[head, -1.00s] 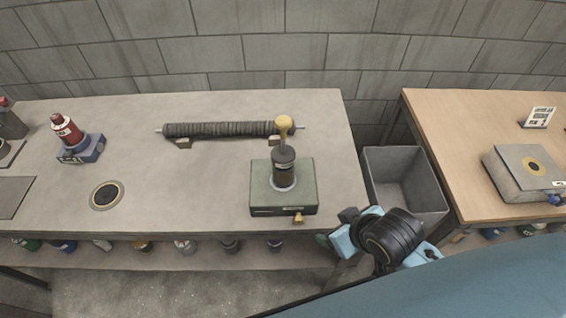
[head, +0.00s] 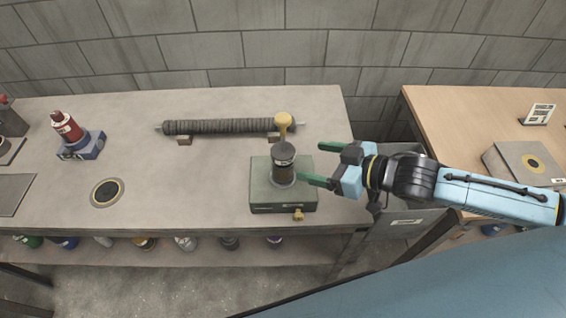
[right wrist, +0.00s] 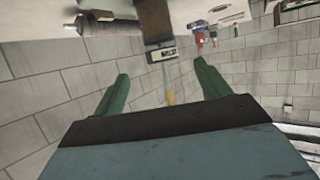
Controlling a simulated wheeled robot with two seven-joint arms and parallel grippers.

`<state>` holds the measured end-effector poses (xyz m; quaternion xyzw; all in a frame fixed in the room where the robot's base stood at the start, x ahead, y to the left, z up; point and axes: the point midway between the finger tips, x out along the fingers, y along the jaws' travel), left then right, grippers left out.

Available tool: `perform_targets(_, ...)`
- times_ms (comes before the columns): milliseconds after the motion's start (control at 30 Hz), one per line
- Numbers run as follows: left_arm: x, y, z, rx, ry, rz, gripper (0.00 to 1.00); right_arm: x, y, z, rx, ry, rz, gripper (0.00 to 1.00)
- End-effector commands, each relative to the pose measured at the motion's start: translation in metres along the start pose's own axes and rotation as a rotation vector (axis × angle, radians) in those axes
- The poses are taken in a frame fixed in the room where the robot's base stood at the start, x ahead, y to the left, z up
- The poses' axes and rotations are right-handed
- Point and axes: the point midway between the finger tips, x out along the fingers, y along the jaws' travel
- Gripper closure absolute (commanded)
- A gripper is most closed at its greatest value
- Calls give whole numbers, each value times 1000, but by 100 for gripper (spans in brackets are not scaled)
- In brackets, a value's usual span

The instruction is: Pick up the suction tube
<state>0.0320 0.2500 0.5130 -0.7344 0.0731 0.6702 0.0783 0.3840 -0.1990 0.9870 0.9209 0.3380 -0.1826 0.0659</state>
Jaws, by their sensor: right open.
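A long dark ribbed tube (head: 215,127) with thin pale rod ends lies level near the back of the grey workbench, on two small wooden blocks. A dark upright cylinder with a yellow top (head: 284,163) stands on a green box (head: 262,190) at the bench's right end; I cannot tell for certain which one is called the suction tube. My right gripper (head: 312,163) is open and empty, its green fingers pointing left, just right of the cylinder. Both fingers also show spread in the right wrist view (right wrist: 165,88). My left gripper is not in view.
A red bottle on a blue stand (head: 68,127) and a dark ring (head: 107,192) are on the left of the bench (head: 180,205). A grey bin (head: 400,222) is partly hidden behind my right arm. A wooden table (head: 470,130) stands at right. The bench's middle is clear.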

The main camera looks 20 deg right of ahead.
Motion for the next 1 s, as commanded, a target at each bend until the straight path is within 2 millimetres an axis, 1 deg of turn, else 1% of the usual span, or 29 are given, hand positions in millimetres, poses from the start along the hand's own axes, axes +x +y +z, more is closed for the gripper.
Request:
perform_targets(100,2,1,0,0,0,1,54,20,1,-1,0,3,2,25)
perform_targets(300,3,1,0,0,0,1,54,51,0,-1,0,2,1,25)
perform_targets(567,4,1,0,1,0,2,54,70,-1,-1,-2,0,0,25)
perform_targets(700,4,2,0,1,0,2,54,92,-1,-2,-2,2,0,25)
perform_targets(833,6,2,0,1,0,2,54,109,-2,-1,-1,0,1,25)
perform_targets(900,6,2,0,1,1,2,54,114,-2,-2,-2,0,0,25)
perform_targets(1000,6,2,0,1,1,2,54,116,-2,-1,-2,-2,0,25)
